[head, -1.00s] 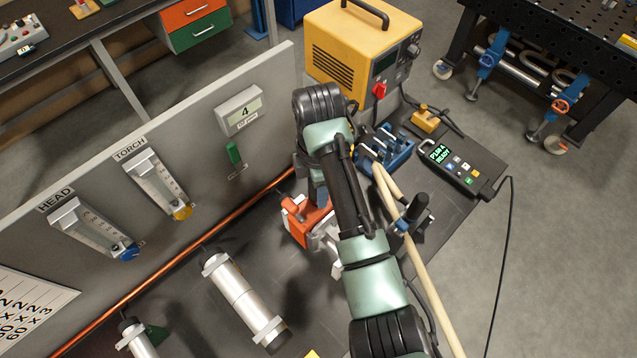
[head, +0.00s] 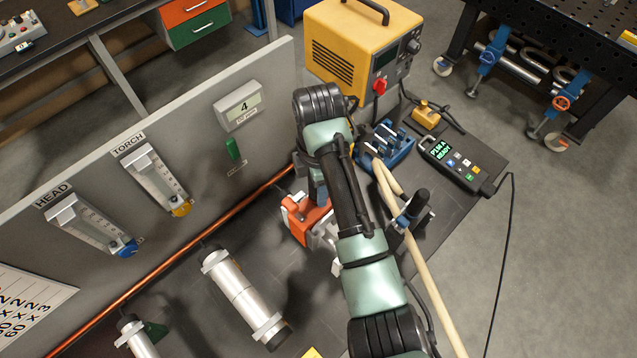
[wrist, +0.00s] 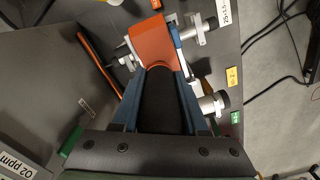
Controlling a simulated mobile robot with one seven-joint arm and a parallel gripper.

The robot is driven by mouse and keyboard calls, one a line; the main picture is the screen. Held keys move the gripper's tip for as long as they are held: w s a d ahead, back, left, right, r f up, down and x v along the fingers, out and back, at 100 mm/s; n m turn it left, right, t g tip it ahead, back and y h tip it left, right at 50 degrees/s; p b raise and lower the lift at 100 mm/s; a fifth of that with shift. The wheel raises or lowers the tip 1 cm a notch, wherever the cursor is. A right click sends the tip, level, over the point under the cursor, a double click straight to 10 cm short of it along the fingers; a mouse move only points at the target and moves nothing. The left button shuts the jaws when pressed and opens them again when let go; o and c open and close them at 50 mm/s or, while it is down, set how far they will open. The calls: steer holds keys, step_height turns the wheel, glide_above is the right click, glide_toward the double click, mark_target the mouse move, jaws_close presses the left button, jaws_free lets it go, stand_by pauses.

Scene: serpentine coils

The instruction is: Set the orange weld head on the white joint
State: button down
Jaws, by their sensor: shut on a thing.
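The orange weld head (wrist: 153,42) is between the blue fingers of my gripper (wrist: 160,72), which is shut on it. In the head view the weld head (head: 303,218) shows left of my arm, low over the dark bench, and my arm hides part of it. In the wrist view a silver tube joint (wrist: 204,29) with a white label (wrist: 228,12) lies right beside the weld head. I take this for the white joint. I cannot tell whether the head is seated around it or only beside it.
Another silver joint (wrist: 212,103) lies near a yellow label (wrist: 232,77). A silver tube (head: 242,298) lies at the front of the bench. A grey panel with gauges and a copper pipe (head: 170,262) bound the left. A yellow power unit (head: 345,50) and a blue rack (head: 388,145) stand behind.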

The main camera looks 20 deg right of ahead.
steer(key=shift+w+f+b, duration=0.1)
steer(key=shift+f+b, duration=0.85)
steer(key=shift+f, duration=0.65)
steer(key=shift+f+b, duration=1.35)
steer(key=shift+f, duration=1.35)
stand_by(1.2)
steer(key=shift+c, duration=1.8)
jaws_free()
steer(key=shift+s+f, duration=0.2)
steer(key=shift+f, duration=0.05)
steer(key=shift+w+r, duration=0.1)
steer(key=shift+r, duration=0.45)
step_height(320, 180, up, 12)
steer(key=p, duration=0.3)
steer(key=shift+r, duration=0.15)
